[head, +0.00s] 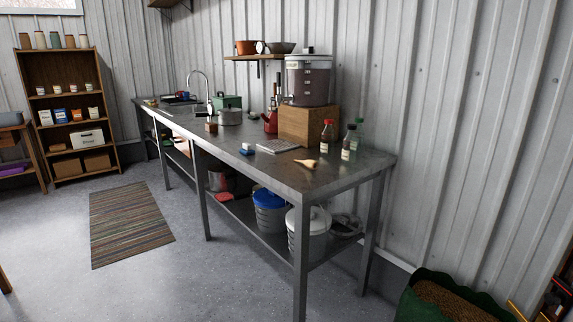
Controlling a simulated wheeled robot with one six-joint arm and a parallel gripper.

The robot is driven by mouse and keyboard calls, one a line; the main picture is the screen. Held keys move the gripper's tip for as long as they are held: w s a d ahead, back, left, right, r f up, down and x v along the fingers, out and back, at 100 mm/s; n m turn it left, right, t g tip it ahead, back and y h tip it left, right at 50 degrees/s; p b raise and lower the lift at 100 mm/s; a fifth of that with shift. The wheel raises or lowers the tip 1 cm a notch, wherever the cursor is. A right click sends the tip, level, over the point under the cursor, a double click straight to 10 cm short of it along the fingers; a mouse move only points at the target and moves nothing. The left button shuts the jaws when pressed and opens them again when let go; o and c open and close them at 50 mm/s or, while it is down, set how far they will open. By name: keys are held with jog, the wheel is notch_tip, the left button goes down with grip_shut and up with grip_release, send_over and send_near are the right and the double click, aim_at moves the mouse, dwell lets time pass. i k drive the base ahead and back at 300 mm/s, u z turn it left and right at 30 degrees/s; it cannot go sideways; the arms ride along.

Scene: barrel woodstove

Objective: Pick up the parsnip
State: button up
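The parsnip (307,162) is a small pale, tapered root. It lies on the metal workbench (295,184), toward its near right end, in front of a wooden box. Nothing covers it. My gripper is not in view.
Dark bottles (349,143) stand right of the parsnip. A flat grey item (277,147) lies to its left. The wooden box (308,125) bears a large clear container (309,82). Lidded buckets (270,210) sit on the lower shelf. The floor (165,285) in front is open, with a striped rug (130,222).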

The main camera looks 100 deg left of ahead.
aim_at(313, 165)
jog(key=u, duration=0.05)
jog(key=k, duration=0.2)
jog(key=u, duration=3.6)
jog(key=i, duration=1.4)
jog(key=z, duration=0.3)
jog(key=i, duration=0.8)
jog(key=z, duration=0.55)
